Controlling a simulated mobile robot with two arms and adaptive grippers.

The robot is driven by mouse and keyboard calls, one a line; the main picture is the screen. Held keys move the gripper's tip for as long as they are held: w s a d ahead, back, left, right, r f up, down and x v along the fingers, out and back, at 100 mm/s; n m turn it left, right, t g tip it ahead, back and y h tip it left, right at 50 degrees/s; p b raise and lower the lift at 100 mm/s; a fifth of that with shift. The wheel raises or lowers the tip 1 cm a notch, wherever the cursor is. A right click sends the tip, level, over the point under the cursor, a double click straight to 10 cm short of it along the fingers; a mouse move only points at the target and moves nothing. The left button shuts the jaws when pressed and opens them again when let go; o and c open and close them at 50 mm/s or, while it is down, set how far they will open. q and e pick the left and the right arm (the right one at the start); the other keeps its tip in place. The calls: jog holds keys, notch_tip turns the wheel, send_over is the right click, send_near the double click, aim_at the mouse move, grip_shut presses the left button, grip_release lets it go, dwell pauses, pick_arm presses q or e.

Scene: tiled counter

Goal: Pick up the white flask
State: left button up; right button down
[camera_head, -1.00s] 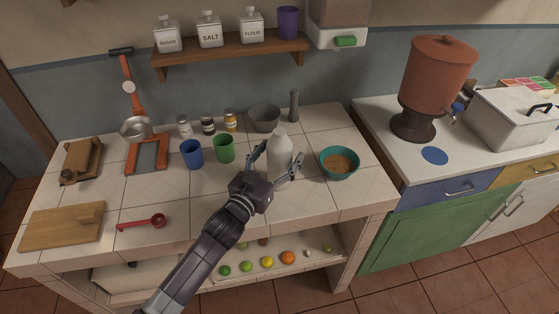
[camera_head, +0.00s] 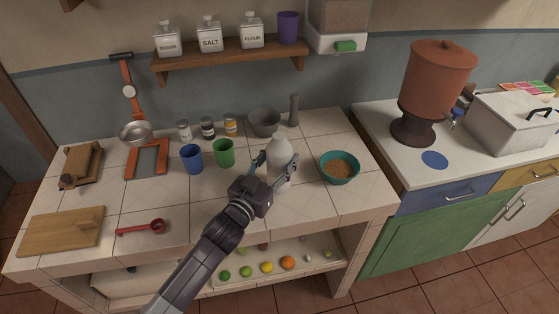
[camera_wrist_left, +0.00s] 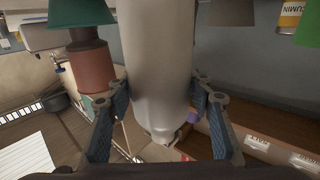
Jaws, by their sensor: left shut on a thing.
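The white flask (camera_head: 280,152) stands upright over the tiled counter, right of the green cup. It also fills the middle of the left wrist view (camera_wrist_left: 158,60). My left gripper (camera_head: 277,172) is shut on the flask, with a finger on each side of its body. In the left wrist view the blue finger pads of the left gripper (camera_wrist_left: 158,105) press against both sides of it. I cannot tell whether the flask's base touches the counter. My right gripper is not in view.
A teal bowl of grain (camera_head: 340,167) sits close on the right. A green cup (camera_head: 223,152) and a blue cup (camera_head: 192,158) stand on the left. A grey mortar (camera_head: 264,121) is behind. A wall shelf (camera_head: 230,54) hangs above. The counter's front is mostly clear.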

pick_arm(q)
notch_tip(320, 180, up, 20)
jog(key=b, duration=0.1)
dwell(0.4)
